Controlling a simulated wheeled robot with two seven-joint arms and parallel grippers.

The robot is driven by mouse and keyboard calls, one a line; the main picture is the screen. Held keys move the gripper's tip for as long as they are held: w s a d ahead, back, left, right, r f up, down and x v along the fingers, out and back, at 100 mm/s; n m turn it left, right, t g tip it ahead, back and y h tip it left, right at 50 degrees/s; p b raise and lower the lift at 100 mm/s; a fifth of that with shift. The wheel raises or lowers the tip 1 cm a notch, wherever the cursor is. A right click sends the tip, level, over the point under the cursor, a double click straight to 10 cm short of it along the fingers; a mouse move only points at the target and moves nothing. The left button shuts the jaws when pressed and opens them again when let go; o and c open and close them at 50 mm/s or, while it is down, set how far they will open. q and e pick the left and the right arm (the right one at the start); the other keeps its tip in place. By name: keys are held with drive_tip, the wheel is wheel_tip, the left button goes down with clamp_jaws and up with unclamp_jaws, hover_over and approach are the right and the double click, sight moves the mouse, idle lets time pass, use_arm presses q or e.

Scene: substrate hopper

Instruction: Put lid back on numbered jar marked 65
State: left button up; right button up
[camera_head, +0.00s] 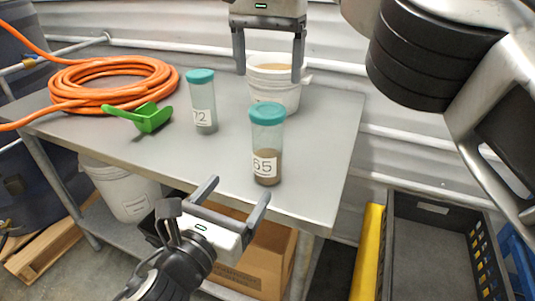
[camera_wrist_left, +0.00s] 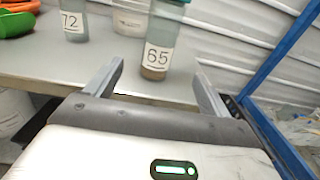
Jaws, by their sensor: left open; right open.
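The jar marked 65 (camera_head: 267,160) stands upright near the front right of the metal table, with brown material in its bottom. A teal lid (camera_head: 267,113) sits on its top. The jar also shows in the left wrist view (camera_wrist_left: 157,52), beyond the fingers, its top cut off. My left gripper (camera_head: 238,190) is open and empty, in front of and below the jar, near the table's front edge. My right gripper (camera_head: 270,65) is open above and around the white bucket (camera_head: 275,92) behind the jar; I cannot tell whether it touches the bucket.
A jar marked 72 (camera_head: 203,108) with a teal lid stands left of jar 65. A green scoop (camera_head: 146,118) and a coiled orange hose (camera_head: 115,88) lie further left on the table (camera_head: 185,160). A grey crate (camera_head: 430,208) is at the right.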

sight(271, 146)
drive_tip(key=shift+w+f, duration=0.1)
use_arm(q)
drive_tip(key=x, duration=1.6)
drive_tip(key=shift+c, duration=0.3)
clamp_jaws()
use_arm(e)
drive_tip(key=shift+f, duration=4)
